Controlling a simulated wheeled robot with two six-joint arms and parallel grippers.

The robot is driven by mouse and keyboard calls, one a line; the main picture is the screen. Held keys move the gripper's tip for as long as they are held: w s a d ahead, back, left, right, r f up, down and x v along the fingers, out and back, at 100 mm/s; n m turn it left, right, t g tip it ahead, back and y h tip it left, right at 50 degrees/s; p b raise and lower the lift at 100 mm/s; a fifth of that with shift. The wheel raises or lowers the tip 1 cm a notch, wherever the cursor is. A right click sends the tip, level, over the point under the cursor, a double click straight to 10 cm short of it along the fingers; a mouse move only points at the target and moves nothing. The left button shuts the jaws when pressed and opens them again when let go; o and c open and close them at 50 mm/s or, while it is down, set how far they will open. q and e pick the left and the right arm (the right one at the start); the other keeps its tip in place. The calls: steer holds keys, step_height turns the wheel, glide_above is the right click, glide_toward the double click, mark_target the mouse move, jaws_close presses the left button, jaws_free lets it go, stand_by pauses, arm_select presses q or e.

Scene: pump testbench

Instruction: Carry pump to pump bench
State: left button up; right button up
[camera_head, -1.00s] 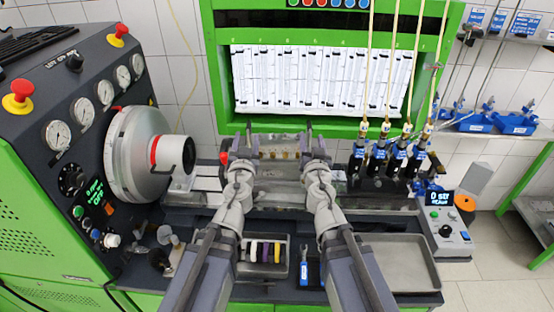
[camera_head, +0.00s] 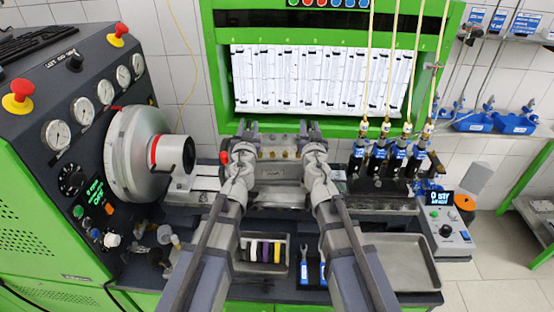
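The pump (camera_head: 279,172) is a silver-grey block with brass fittings along its top. It lies between my two grippers in the middle of the head view, over the bed of the pump bench (camera_head: 380,204). My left gripper (camera_head: 246,126) is at the pump's left end and my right gripper (camera_head: 310,126) at its right end, fingers pointing away toward the back. My wrists hide the pump's lower sides. I cannot tell whether the fingers press on the pump, nor whether it rests on the bed or hangs just above it.
A round silver drive unit (camera_head: 136,158) stands left of the pump. Several blue-and-black injectors (camera_head: 385,158) with hoses stand to the right. A tray with coloured rings (camera_head: 264,252), blue-handled tools (camera_head: 304,268) and an empty grey tray (camera_head: 402,262) lie in front. A control box (camera_head: 447,222) stands at right.

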arm_select(q)
jaws_close()
arm_select(e)
jaws_close()
stand_by(0.8)
